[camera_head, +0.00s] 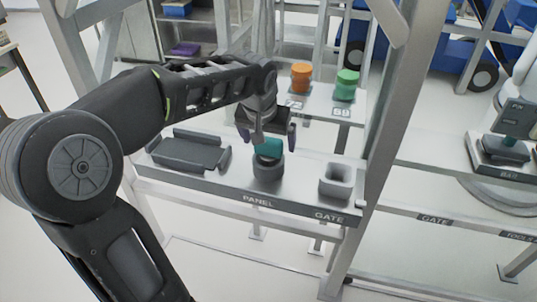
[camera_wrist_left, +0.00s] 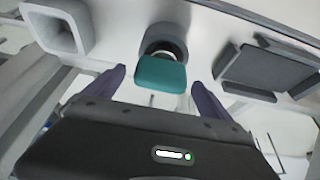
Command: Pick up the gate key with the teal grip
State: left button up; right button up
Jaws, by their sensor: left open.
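The gate key's teal grip (camera_head: 268,148) shows in the head view, upright in a dark round holder (camera_head: 268,168) on the grey shelf marked PANEL and GATE. In the left wrist view the teal grip (camera_wrist_left: 161,74) is seen close up, with the holder (camera_wrist_left: 164,44) behind it. My left gripper (camera_head: 267,137) is open above the key, its purple-tipped fingers to either side of the grip. In the left wrist view the fingers of my left gripper (camera_wrist_left: 157,78) are apart, with a gap on each side of the grip. My right gripper is not in view.
A grey square socket (camera_head: 336,180) stands on the shelf to the right, by the GATE label. A dark grey tray (camera_head: 188,152) lies to the left. Orange (camera_head: 301,77) and green (camera_head: 346,84) round pieces stand on a shelf behind. A metal post (camera_head: 385,130) rises at right.

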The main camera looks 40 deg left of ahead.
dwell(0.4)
pick_arm(q)
grip_shut()
dwell(0.9)
